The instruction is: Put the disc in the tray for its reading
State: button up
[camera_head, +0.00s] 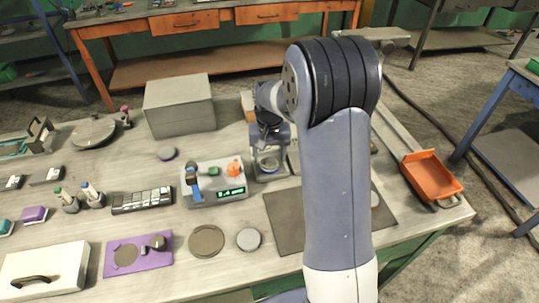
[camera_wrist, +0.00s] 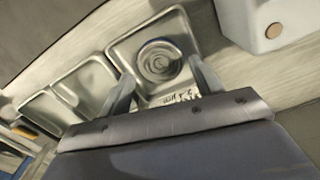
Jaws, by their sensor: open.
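In the wrist view a round, ringed metallic disc (camera_wrist: 160,60) with a dark rim lies inside a square metal tray (camera_wrist: 118,46). My gripper (camera_wrist: 162,70) is open, with its fingers apart on either side of the disc's near edge. I cannot tell whether they touch it. Two more metal trays stand in a row to the left of this one. A label at the near edge is too blurred to read. In the head view my gripper (camera_head: 269,158) is over the trays, which my arm mostly hides. A grey device (camera_head: 214,190) with a green display stands just left; its digits are too small to read.
A grey box (camera_head: 180,106) stands behind. A dark mat (camera_head: 285,218) is in front; an orange tray (camera_head: 431,176) is at right.

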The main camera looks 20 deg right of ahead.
aim_at(270, 164)
notch_tip(270, 164, up, 10)
jog(key=p, duration=0.6)
jog(key=shift+f, duration=0.2)
jog(key=shift+f, duration=0.1)
notch_tip(270, 164, down, 12)
jog(key=b, duration=0.9)
jog(key=shift+f, duration=0.1)
jog(key=shift+r, duration=0.2)
